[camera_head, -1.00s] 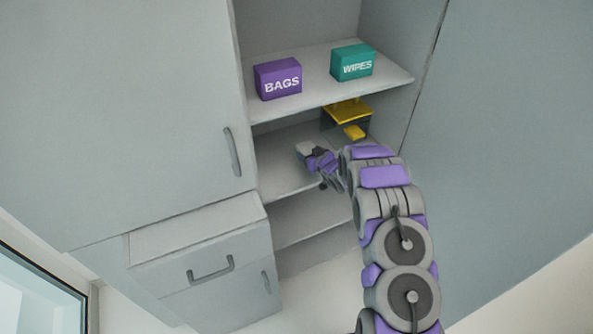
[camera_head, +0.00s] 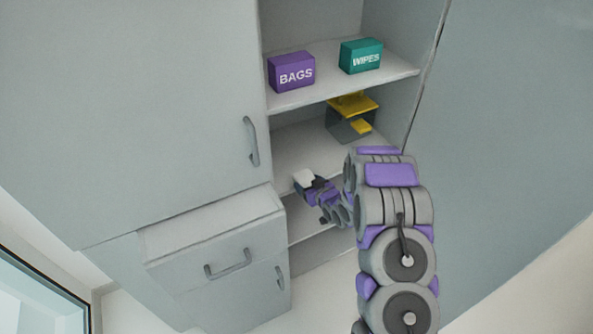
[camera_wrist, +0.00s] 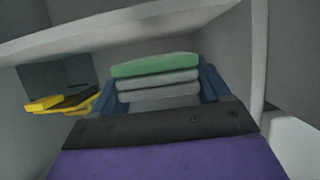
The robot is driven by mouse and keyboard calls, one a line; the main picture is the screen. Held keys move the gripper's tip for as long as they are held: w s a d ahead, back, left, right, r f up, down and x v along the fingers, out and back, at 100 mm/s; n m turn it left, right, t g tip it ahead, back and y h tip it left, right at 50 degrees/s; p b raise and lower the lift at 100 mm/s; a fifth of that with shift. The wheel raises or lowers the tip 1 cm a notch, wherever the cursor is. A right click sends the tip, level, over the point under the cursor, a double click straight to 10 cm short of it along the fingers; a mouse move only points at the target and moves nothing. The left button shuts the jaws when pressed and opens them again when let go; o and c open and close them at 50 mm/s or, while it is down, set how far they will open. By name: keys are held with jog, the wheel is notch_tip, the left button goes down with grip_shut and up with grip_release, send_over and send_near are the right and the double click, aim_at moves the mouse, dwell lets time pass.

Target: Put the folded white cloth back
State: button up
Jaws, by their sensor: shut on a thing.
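My gripper (camera_wrist: 160,90) is shut on a folded cloth, its blue fingers on either side of the layers. In the wrist view the folded cloth (camera_wrist: 158,82) shows pale grey-white layers with a green layer along the top edge. I cannot tell whether the green layer is part of it. In the head view the cloth (camera_head: 303,178) is a small white block at the tip of my gripper (camera_head: 313,184). It appears in front of the cabinet's middle shelf (camera_head: 305,150), near the shelf's front edge. Contact with the shelf cannot be told.
A dark see-through box with yellow parts (camera_head: 352,124) stands on the middle shelf at right; its yellow part shows in the wrist view (camera_wrist: 45,103). The upper shelf holds a purple BAGS box (camera_head: 291,72) and a teal WIPES box (camera_head: 361,56). A drawer (camera_head: 225,262) stands out at lower left.

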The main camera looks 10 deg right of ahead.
aim_at(299, 173)
jog(key=w, duration=0.2)
jog(key=w+a, duration=0.1)
jog(key=w, duration=0.1)
jog(key=w+a, duration=0.1)
jog(key=w, duration=0.1)
jog(key=shift+w+a+f, duration=0.25)
jog(key=shift+f, duration=0.1)
jog(key=w, duration=0.4)
jog(key=w+b, duration=0.1)
jog(key=w, duration=0.1)
jog(key=shift+d+f, duration=0.3)
jog(key=shift+d, duration=0.05)
jog(key=shift+w+a, duration=0.2)
jog(key=shift+w, duration=0.1)
jog(key=shift+a+f, duration=0.2)
jog(key=shift+f, duration=0.05)
notch_tip(299, 173, down, 3)
jog(key=shift+a+b, duration=0.15)
jog(key=shift+b, duration=0.25)
jog(key=shift+d+f, duration=0.1)
jog(key=shift+d, duration=0.25)
jog(key=o, duration=1)
jog(key=shift+a, duration=0.2)
